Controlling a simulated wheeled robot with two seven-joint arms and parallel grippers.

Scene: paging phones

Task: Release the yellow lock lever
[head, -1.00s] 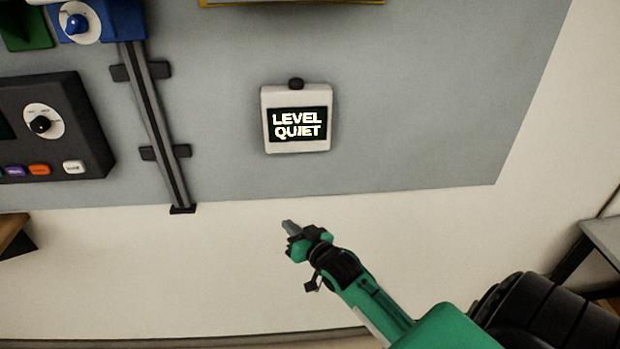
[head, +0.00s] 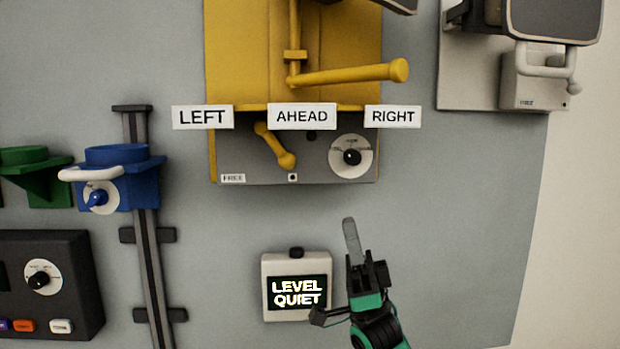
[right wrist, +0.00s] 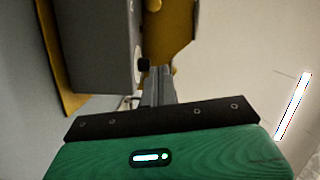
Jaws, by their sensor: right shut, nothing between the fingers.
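The yellow lock lever (head: 274,144) sits on the front of a grey box (head: 255,167) under the yellow unit (head: 232,50). It slants down to the right, and its knob end lies near a small label with a dark mark (head: 293,178). A FREE label (head: 233,178) is to the left of the knob. My right gripper (head: 351,238) is shut and empty, below and to the right of the lever, apart from it. In the right wrist view its fingers (right wrist: 157,88) point toward the grey box's side (right wrist: 97,45); the lever is not seen there. My left gripper is not in view.
A white dial (head: 351,156) is right of the lever. A long yellow handle (head: 350,75) and LEFT, AHEAD and RIGHT signs (head: 302,116) are above. A LEVEL QUIET screen (head: 297,292) is below. The wall between the box and screen is clear.

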